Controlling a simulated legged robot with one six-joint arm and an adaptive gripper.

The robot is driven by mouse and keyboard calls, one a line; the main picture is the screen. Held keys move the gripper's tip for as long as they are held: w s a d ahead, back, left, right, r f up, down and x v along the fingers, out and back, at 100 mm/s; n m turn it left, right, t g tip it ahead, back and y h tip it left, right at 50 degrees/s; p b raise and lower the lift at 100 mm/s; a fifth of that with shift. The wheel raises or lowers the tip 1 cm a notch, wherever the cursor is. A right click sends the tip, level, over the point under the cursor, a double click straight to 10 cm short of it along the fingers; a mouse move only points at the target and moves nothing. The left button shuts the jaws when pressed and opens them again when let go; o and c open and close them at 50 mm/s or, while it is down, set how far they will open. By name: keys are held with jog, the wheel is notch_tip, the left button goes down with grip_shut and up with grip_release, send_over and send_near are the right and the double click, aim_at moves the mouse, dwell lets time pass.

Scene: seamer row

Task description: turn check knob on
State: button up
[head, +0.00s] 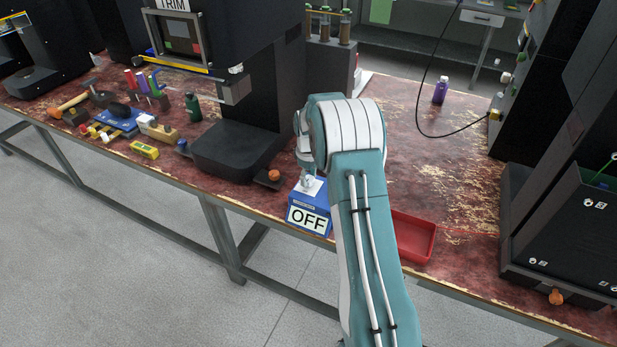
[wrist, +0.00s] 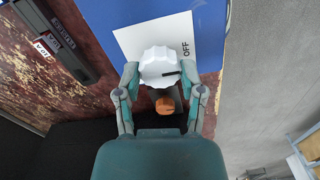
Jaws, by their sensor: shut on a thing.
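The check knob (wrist: 160,67) is a white fluted knob with a dark pointer line, on a white plate on top of a blue box. In the wrist view the pointer line is directed to the right, towards the printed word OFF. The blue box (head: 296,214) stands near the table's front edge in the head view, with a large OFF sign (head: 307,219) on its front. My gripper (wrist: 160,80) has one finger on each side of the knob and is shut on it. In the head view my arm partly hides the knob and the gripper.
A red tray (head: 414,238) lies right of my arm. A black machine (head: 240,150) stands left of the box, with tools and small items farther left. A purple bottle (head: 440,90) stands behind.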

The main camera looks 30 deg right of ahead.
jog(key=shift+f+m, duration=0.1)
jog(key=shift+m, duration=0.3)
jog(key=m, duration=1.3)
jog(key=shift+s, duration=0.1)
jog(key=m, duration=0.4)
jog(key=shift+f, duration=0.1)
dwell(0.4)
jog(key=o, duration=1.1)
jog(key=shift+o, duration=0.2)
